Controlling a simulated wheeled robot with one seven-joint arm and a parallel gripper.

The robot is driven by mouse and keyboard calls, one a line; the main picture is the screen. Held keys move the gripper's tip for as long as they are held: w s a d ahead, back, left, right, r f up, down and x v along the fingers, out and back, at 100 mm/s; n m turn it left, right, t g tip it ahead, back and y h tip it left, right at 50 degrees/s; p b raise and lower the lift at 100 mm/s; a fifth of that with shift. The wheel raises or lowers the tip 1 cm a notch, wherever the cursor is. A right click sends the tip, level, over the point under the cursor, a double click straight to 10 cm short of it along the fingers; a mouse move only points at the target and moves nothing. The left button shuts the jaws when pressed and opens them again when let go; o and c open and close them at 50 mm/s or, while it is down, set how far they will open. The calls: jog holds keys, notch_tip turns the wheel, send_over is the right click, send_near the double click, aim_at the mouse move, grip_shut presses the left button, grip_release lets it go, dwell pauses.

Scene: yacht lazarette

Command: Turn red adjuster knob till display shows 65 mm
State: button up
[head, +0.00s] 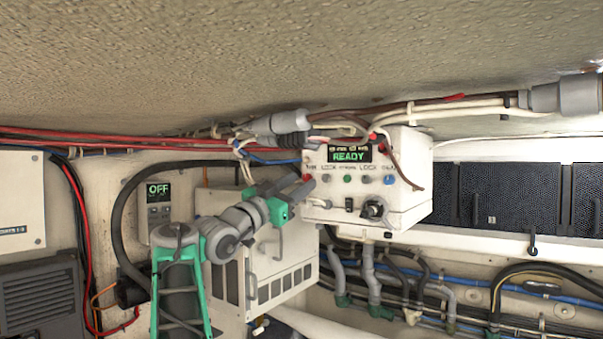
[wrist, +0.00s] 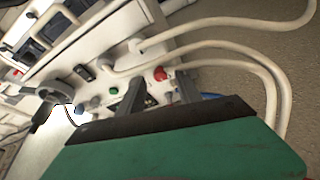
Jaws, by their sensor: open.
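The white control box (head: 412,190) hangs under the ceiling, its lit display (head: 349,153) reading READY in green. The smaller text above that word is too small to read, and I see no mm figure. A row of small coloured controls runs below the display. The red knob (wrist: 160,74) shows in the wrist view, and a small red spot at the row's left end in the head view is partly hidden by my gripper (head: 301,187). My gripper (wrist: 159,82) is open. In the wrist view its two fingers appear either side of the red knob; contact cannot be told.
A green button (wrist: 114,91) sits left of the fingers in the wrist view. Pale cables (wrist: 245,65) loop close on the right. A brown cable (head: 399,165) hangs over the box's right side. A grey unit reading OFF (head: 159,210) is on the left wall.

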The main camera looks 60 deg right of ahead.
jog(key=shift+x, duration=0.8)
jog(key=shift+c, duration=0.3)
grip_shut()
